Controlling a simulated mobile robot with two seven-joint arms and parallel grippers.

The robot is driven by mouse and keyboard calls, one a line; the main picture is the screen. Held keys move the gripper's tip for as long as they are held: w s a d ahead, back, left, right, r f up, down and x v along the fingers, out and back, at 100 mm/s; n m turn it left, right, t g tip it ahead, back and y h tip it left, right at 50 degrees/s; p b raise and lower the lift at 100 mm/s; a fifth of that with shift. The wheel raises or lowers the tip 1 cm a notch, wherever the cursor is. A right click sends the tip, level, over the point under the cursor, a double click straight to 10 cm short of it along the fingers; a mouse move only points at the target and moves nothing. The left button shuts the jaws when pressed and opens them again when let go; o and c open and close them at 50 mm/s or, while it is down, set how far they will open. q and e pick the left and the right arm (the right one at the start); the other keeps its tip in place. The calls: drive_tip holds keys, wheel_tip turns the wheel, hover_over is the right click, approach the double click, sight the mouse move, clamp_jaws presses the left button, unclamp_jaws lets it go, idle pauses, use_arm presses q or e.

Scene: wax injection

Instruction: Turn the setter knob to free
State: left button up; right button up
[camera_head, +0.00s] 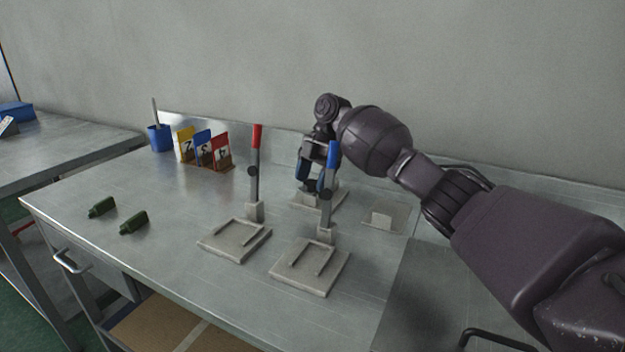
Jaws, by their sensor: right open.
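My right gripper (311,184) is open and points down behind the blue-handled post, over a third grey base (328,202) farther back. The post and my wrist hide part of the fingers and of what lies between them, so I cannot tell whether they touch anything. My left gripper is not in view.
The steel table (165,205) bears a blue cup (159,138), upright numbered cards (203,148) and two green bottle-like pieces (102,207) at left. A small pale plate (384,219) lies right of the bases.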

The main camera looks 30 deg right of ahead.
drive_tip(key=v, duration=1)
drive_tip(key=shift+r, duration=0.2)
drive_tip(key=shift+s+r, duration=0.1)
